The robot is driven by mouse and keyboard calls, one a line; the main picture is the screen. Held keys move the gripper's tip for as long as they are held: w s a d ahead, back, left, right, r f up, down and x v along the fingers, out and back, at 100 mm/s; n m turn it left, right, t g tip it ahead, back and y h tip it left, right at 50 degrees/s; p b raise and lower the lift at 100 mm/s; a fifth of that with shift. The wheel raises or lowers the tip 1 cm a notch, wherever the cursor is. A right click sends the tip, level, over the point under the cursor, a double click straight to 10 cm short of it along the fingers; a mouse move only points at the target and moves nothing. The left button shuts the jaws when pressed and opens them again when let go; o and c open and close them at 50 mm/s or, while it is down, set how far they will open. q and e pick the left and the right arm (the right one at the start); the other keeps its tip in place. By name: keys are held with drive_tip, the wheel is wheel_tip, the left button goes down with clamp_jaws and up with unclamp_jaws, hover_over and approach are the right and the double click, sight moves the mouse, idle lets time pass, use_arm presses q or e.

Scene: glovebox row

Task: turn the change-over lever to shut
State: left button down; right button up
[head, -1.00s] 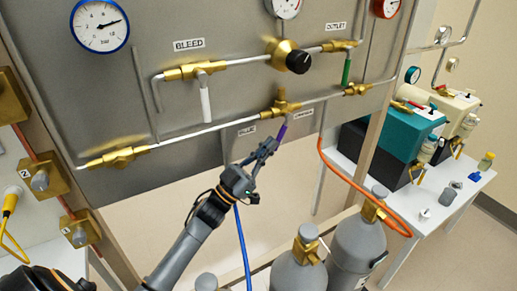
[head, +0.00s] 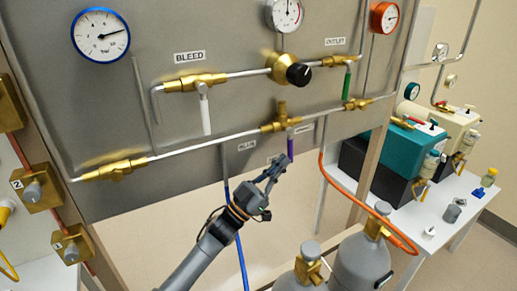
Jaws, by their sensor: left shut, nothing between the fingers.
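The purple-handled lever (head: 290,147), which I take to be the change-over lever, hangs nearly straight down from a brass valve (head: 281,121) on the lower pipe of the grey panel. The small labels around it are too blurred to read surely. My left gripper (head: 274,168) is shut and empty, just below and left of the lever's lower end. It looks apart from the lever, though the depth gap is hard to judge. My right gripper is not in view.
A white lever (head: 205,114) under BLEED and a green lever (head: 346,85) under OUTLET hang nearby. A blue hose (head: 239,235) and an orange hose (head: 345,190) drop below the panel. Grey cylinders (head: 362,262) stand at lower right.

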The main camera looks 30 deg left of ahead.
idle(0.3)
use_arm(q)
drive_tip(key=v, duration=1.2)
drive_tip(key=shift+r, duration=0.1)
